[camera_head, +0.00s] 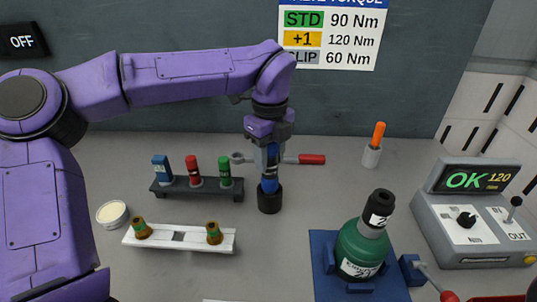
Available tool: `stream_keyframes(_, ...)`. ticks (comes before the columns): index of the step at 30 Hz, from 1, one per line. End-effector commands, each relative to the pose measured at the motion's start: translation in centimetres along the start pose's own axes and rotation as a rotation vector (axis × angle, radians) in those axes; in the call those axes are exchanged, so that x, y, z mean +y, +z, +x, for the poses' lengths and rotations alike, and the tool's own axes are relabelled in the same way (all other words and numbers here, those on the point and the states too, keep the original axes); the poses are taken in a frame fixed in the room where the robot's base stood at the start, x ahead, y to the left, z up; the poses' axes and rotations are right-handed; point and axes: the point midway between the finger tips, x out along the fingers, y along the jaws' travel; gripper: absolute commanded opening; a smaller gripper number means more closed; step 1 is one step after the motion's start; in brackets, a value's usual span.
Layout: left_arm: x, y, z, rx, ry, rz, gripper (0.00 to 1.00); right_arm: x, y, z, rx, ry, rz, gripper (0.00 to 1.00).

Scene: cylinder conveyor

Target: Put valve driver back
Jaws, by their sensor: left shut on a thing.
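My left gripper (268,152) points straight down at the middle of the bench. It is shut on the blue valve driver (270,182), which stands upright below the fingers. The driver's lower end meets a black cylindrical piece (269,201) at bench level; I cannot tell whether this is the driver's own socket or a holder. The fingers hide the driver's upper part. A green gas cylinder (361,248) with a black top (379,207) sits in a blue fixture (322,258) at the front right. My right gripper is not in view.
A dark rack (205,189) holds blue, red and green pieces left of the driver. A red-handled wrench (311,159) lies behind it. A white tray (190,239) holds two brass fittings. An orange-handled tool stands in a grey cup (371,157). The tester (470,220) reads OK 120.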

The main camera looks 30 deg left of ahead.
Motion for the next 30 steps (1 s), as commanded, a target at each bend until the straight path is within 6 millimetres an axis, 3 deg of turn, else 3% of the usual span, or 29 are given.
stream_keyframes(30, 0.3, -0.3, 2.9, -0.002, -0.008, 0.003, 0.00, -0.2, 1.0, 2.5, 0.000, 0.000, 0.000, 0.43)
